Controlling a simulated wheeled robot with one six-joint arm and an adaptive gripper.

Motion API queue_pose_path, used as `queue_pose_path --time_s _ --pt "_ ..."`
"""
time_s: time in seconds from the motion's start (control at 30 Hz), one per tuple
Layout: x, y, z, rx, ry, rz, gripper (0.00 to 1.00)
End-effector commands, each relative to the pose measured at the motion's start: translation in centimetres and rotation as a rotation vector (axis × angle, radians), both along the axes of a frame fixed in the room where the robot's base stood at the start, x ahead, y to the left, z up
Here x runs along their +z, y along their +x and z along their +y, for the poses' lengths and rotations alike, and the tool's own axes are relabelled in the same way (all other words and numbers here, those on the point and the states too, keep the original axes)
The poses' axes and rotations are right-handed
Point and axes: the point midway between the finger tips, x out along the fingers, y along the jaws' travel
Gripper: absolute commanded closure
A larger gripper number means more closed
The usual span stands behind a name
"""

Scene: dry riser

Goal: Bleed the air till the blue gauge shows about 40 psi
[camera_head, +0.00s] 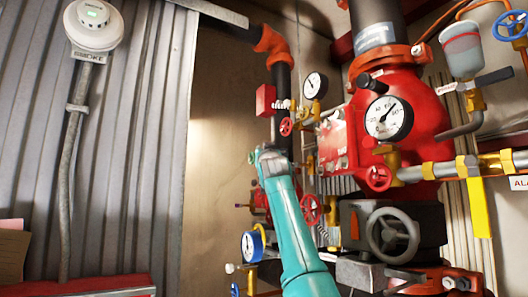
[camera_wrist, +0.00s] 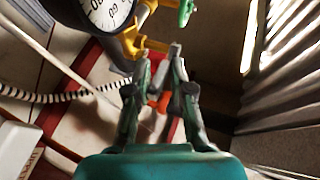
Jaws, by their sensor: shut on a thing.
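The blue-rimmed gauge (camera_head: 252,246) is low in the head view, left of my teal arm; its dial is too small to read surely. My gripper (camera_head: 265,152) is at the top of the arm in front of the pipework, its fingers mostly hidden there. In the wrist view my gripper (camera_wrist: 158,55) has its fingertips close around a small red part (camera_wrist: 158,62) beside a brass fitting (camera_wrist: 150,44). The fingers hide most of that part. A dark-rimmed gauge (camera_wrist: 105,14) is just above and left.
A red valve body (camera_head: 425,120) with a large white gauge (camera_head: 389,118) fills the right. A smaller gauge (camera_head: 315,85) and a red handwheel (camera_head: 311,209) sit near my arm. A grey handwheel (camera_head: 392,235) is lower right.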

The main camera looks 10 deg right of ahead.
Motion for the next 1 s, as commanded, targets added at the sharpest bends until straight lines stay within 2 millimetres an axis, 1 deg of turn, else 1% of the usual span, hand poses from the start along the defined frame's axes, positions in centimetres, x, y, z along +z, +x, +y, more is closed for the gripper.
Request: queue_pose_path --time_s 0.1,0.4,0.93,0.97,1.0 --pt "-0.3 0.02 -0.06 -0.004 0.018 -0.062 1.0" --pt "-0.48 -0.06 -0.21 -0.007 0.048 -0.151 1.0" --pt "-0.64 -0.03 0.05 0.003 0.054 -0.18 1.0" --pt "-0.65 -0.03 0.05 0.003 0.054 -0.18 0.76" --pt "-0.65 -0.03 0.06 0.003 0.054 -0.18 0.66"
